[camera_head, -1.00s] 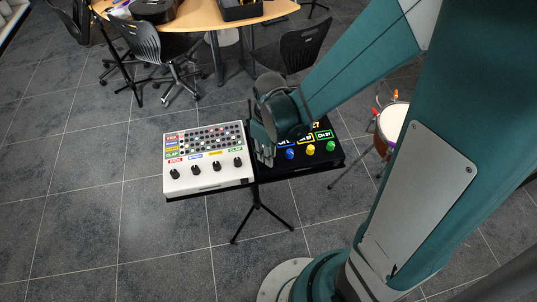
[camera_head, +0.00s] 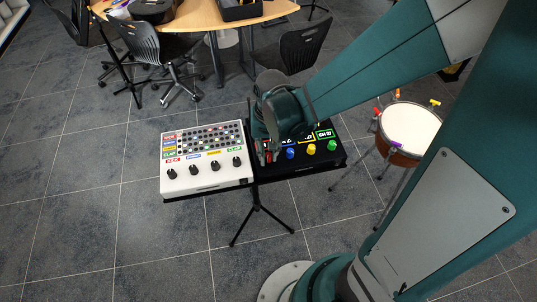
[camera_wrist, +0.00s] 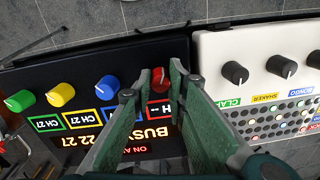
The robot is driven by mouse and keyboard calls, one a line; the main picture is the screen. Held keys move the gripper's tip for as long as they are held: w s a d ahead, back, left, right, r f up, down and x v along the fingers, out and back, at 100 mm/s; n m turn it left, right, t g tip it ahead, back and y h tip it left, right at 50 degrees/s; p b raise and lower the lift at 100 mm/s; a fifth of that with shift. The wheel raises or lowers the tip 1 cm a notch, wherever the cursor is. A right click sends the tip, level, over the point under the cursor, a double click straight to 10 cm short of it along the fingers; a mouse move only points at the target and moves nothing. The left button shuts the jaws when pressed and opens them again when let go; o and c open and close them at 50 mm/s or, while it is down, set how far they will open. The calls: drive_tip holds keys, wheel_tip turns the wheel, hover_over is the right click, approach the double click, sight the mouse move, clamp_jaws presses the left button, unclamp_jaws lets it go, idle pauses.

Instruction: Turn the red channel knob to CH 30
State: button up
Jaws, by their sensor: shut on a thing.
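The red channel knob (camera_wrist: 160,80) sits on the black instrument panel (camera_wrist: 62,72), at the end of a row with blue, yellow and green knobs. In the wrist view, my gripper (camera_wrist: 154,84) has its two fingers on either side of the red knob and is shut on it. The red-framed label by the knob is partly covered by a finger, so its channel number cannot be read. In the head view, my gripper (camera_head: 268,152) is over the left end of the black unit and mostly hides the red knob.
The blue knob (camera_wrist: 107,88) stands close beside one finger; the yellow (camera_wrist: 60,95) and green (camera_wrist: 19,101) knobs are farther along, labelled CH 27. A white drum machine (camera_head: 207,181) with black knobs adjoins the panel. A drum (camera_head: 410,128) stands to the right.

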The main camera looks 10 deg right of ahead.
sight(270, 155)
drive_tip(key=shift+m, duration=1.2)
drive_tip(key=o, duration=0.9)
drive_tip(key=shift+r, duration=0.15)
drive_tip(key=shift+d+r, duration=0.15)
drive_tip(key=shift+r, duration=5.75)
drive_tip(key=shift+s, duration=0.1)
